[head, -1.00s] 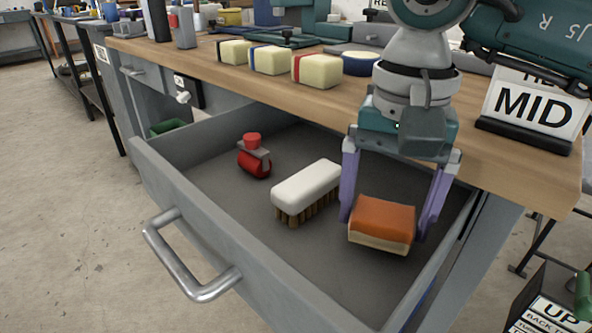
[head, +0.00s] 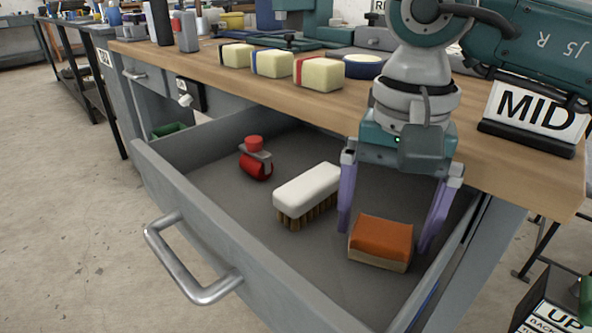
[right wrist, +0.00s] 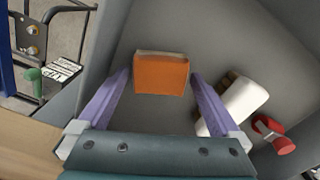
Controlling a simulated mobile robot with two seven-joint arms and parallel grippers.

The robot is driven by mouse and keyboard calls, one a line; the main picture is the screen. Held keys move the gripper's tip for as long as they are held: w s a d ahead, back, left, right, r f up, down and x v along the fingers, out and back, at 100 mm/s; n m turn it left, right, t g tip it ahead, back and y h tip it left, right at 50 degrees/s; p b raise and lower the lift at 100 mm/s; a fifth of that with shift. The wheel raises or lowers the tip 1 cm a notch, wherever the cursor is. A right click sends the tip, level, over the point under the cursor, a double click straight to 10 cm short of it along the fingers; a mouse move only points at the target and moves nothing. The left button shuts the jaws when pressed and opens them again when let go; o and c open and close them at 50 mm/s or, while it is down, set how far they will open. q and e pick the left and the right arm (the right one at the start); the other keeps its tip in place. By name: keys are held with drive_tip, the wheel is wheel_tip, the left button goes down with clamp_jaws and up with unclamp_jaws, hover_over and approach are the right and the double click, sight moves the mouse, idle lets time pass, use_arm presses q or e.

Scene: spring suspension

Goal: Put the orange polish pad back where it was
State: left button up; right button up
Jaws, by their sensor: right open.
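The orange polish pad (head: 381,239) has an orange top and a pale tan underside. It lies in the open grey drawer (head: 213,221), at the right of the white brush. My right gripper (head: 392,232) is over the drawer, its two purple fingers spread apart on either side of the pad. In the right wrist view the pad (right wrist: 161,74) is just beyond and between the open fingertips (right wrist: 160,78), with a gap on each side. My left gripper is not in view.
A white brush (head: 308,191) and a red tool (head: 256,160) lie in the drawer. Cream blocks with coloured bands (head: 272,63) line the wooden bench (head: 440,120). A MID sign (head: 533,115) stands at the right. The drawer's front left floor is bare.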

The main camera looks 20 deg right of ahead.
sight(383, 233)
use_arm(q)
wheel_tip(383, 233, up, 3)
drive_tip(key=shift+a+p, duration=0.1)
drive_tip(key=shift+p, duration=1.15)
use_arm(e)
wheel_tip(383, 233, up, 11)
